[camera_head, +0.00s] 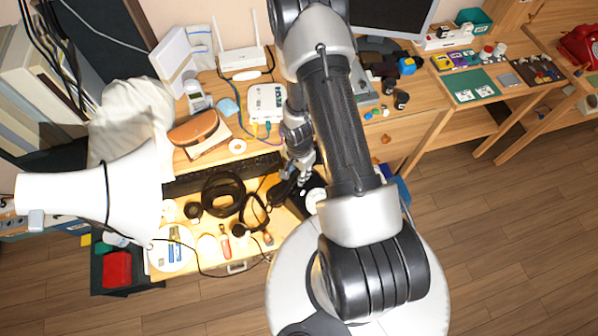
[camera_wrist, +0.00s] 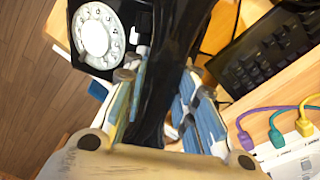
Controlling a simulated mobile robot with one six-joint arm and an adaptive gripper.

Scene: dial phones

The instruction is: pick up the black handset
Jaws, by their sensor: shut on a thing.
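The black handset (camera_wrist: 165,70) runs through the middle of the wrist view, between the blue-padded fingers of my gripper (camera_wrist: 163,92), which is shut on it. The handset's lower end is partly hidden by the gripper. The black dial phone (camera_wrist: 118,12) with its white dial (camera_wrist: 95,37) shows at the upper left of the wrist view, close beside the handset. I cannot tell how far apart they are in height. In the head view my gripper (camera_head: 302,176) is over the desk, and the dark handset (camera_head: 282,193) shows just below it. My arm hides part of the phone there.
A black keyboard (camera_head: 215,176) and coiled black headphones (camera_head: 223,194) lie left of my gripper. A white router (camera_head: 265,100) with coloured cables stands behind it. A large white lamp (camera_head: 95,195) stands at the left. Small items crowd the desk's front.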

